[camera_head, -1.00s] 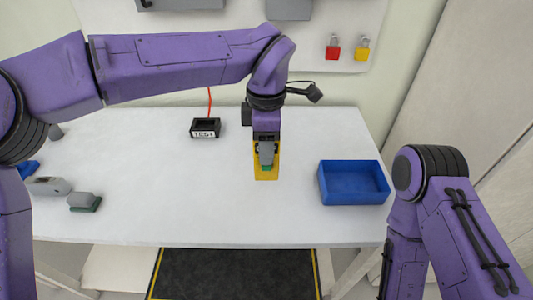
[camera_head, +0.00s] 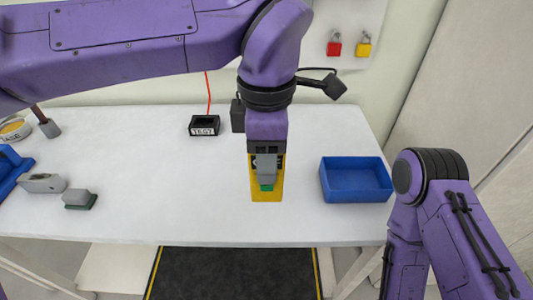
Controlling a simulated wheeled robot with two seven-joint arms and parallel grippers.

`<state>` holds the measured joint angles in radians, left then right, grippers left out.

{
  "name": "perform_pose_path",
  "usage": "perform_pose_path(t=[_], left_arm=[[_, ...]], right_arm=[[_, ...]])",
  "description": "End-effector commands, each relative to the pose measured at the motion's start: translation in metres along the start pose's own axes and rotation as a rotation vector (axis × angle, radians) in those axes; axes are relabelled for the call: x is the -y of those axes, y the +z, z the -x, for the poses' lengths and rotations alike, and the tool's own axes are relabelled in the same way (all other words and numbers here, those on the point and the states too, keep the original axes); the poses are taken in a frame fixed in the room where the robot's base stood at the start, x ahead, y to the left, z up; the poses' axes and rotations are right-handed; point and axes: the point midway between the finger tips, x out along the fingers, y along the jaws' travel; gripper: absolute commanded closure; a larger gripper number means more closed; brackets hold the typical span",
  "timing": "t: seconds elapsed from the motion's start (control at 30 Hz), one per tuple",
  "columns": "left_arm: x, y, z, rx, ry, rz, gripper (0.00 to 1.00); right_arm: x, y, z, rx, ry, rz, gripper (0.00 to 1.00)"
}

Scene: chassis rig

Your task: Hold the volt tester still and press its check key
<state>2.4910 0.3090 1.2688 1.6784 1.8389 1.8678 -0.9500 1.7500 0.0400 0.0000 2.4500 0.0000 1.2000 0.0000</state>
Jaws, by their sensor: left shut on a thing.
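The volt tester appears to be the yellow body (camera_head: 266,197) with a small green patch near its lower end, right of the middle of the table. My left gripper (camera_head: 266,165) points down and is shut on it. The tester looks raised above the white tabletop. A grey part covers much of the tester's face, and I cannot make out the check key for certain. My right arm shows at the lower right, but its gripper is out of view.
A black box marked TEST (camera_head: 204,126) with a red cord stands at the back. A blue bin (camera_head: 356,181) is at the right. A grey block with a green base (camera_head: 79,199) and a grey device (camera_head: 43,183) lie left. The front middle tabletop is clear.

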Motion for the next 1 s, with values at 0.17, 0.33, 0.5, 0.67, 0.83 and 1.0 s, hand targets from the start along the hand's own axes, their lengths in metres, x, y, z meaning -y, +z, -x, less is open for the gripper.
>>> perform_pose_path(t=[0.17,0.33,0.5,0.67,0.83,1.0], left_arm=[[-0.007,0.000,-0.006,0.001,0.000,0.000,0.93],[-0.012,0.000,-0.011,0.000,0.000,0.000,0.93],[-0.018,0.000,-0.017,0.000,-0.001,0.000,0.93],[-0.024,0.000,-0.022,0.000,0.000,0.000,0.93],[-0.030,0.000,-0.028,0.000,-0.001,0.001,0.93],[-0.036,0.000,-0.033,0.001,-0.001,0.000,0.93]], right_arm=[[0.000,-0.001,0.001,0.000,0.000,0.000,0.57],[0.000,-0.001,0.002,0.000,0.000,0.000,0.57],[0.000,-0.001,0.003,0.000,0.000,0.000,0.57],[0.000,-0.002,0.004,0.000,0.000,0.000,0.57],[-0.001,-0.002,0.006,0.000,0.000,0.000,0.57],[-0.001,-0.003,0.007,0.000,0.000,0.000,0.57]])
